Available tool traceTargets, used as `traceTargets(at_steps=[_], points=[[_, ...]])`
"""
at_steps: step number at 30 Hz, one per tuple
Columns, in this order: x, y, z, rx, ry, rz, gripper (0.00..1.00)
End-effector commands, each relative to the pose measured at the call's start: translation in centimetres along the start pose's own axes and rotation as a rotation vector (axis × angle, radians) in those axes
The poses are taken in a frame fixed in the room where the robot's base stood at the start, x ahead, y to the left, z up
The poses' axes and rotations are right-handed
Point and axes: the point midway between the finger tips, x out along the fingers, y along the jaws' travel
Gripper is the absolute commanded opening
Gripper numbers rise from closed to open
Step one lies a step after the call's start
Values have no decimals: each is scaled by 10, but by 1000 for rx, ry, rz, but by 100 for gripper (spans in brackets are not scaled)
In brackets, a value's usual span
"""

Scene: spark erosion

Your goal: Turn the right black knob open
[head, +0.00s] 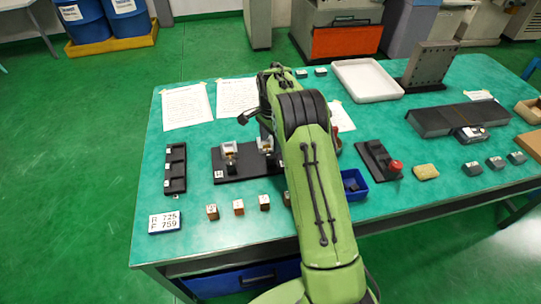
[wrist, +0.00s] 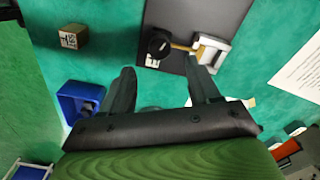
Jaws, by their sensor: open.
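The black knob (wrist: 160,43) sits on a brass stem from a silver clamp (wrist: 209,51), over a dark board (wrist: 207,14). My gripper (wrist: 160,72) is open, its fingers pointing towards the knob, which lies just beyond and between the fingertips in the picture. I see no contact with it. In the head view the board (head: 245,172) carries two silver clamps, a left one (head: 228,148) and a right one (head: 265,144) beside my arm. The right knob and my fingers are hidden behind my arm there. I cannot tell how far the knob is turned.
A blue bin (wrist: 69,99) and a labelled cube (wrist: 73,37) lie near the board. In the head view a black tray (head: 168,170) stands left, with papers (head: 186,106) behind. A red-knobbed black holder (head: 372,158) stands right of my arm.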

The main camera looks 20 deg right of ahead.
Motion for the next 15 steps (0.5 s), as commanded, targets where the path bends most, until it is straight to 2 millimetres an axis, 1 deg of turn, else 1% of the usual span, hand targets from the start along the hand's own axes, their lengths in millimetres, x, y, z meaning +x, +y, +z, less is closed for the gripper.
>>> traceTargets(at_steps=[1,3,6,10,15], points=[[16,0,1,-2,-2,4,61],[32,0,1,-3,-1,3,61],[52,0,1,-3,-1,1,61],[66,0,1,-3,0,0,61],[70,-1,0,-3,1,-2,61]])
